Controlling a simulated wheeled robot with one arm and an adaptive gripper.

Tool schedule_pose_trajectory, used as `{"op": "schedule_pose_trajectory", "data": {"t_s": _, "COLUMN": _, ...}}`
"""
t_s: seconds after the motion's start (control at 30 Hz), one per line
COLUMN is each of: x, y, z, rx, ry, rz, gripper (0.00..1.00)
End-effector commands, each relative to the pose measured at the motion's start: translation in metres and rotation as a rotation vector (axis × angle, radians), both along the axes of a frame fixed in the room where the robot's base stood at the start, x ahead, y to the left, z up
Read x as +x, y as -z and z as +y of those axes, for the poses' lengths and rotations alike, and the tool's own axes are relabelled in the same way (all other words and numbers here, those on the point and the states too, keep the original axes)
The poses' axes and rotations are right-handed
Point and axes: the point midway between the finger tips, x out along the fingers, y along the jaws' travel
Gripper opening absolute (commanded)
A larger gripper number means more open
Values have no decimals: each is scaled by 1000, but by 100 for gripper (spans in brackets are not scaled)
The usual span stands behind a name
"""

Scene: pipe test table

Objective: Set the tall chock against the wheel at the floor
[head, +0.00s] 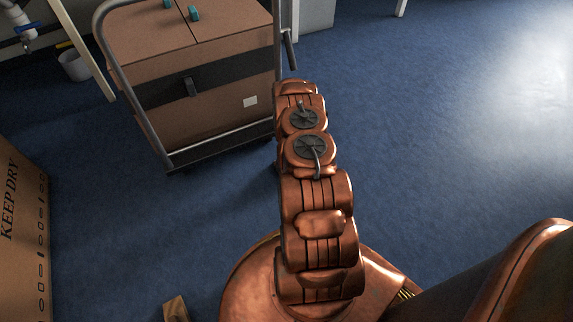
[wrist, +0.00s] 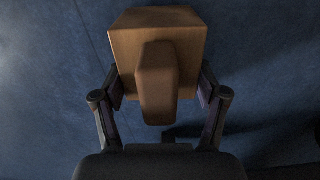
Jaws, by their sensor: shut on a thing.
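My gripper (wrist: 160,85) is shut on a wooden chock (wrist: 190,40) in the wrist view, with one finger on each side. The chock shows as a broad brown block with a narrower raised part in its middle, over blue floor. Its height above the floor is hard to tell. In the head view my arm hides the gripper and the chock. A cart (head: 215,150) with a metal frame stands at the upper left of the arm. Its wheels are not clearly visible in either view.
The cart carries a large strapped brown carton (head: 225,110). A "KEEP DRY" box (head: 22,240) stands at the left edge. A small wooden piece (head: 175,308) shows at the bottom edge. A white bucket (head: 73,66) is at the upper left. The blue floor (head: 440,130) is clear on the right.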

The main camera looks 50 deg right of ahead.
Motion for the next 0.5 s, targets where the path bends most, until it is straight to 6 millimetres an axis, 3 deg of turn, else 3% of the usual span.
{"op": "schedule_pose_trajectory", "data": {"t_s": 0.5, "x": 0, "y": 6, "z": 0, "rx": 0, "ry": 0, "rz": 0, "gripper": 26}}
